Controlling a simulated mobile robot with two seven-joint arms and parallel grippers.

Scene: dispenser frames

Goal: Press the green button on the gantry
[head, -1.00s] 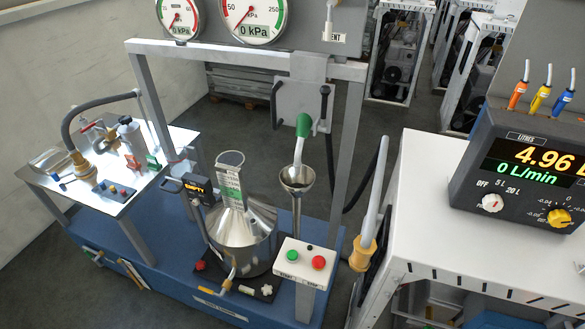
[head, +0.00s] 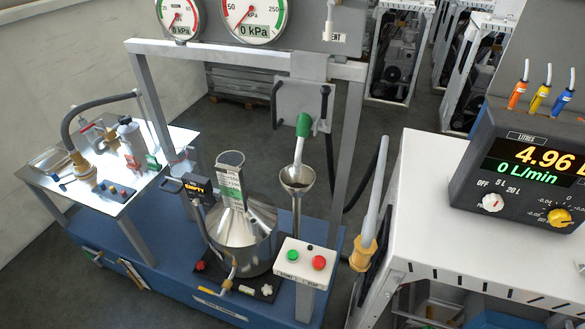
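The green button (head: 292,255) sits on the left of a white control box (head: 304,263), beside a red button (head: 319,262). A small black knob (head: 310,246) is on the box near its back edge. The box stands on a grey post at the front right of the blue base, under the grey gantry frame (head: 354,140). Neither of my grippers shows in the head view. Nothing touches or covers the green button.
A steel vessel (head: 246,250) and a funnel with a green-tipped nozzle (head: 297,177) stand left of and behind the box. A white bench (head: 430,190) with a litres display (head: 532,160) is at the right. A side table (head: 125,195) holds fittings at the left.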

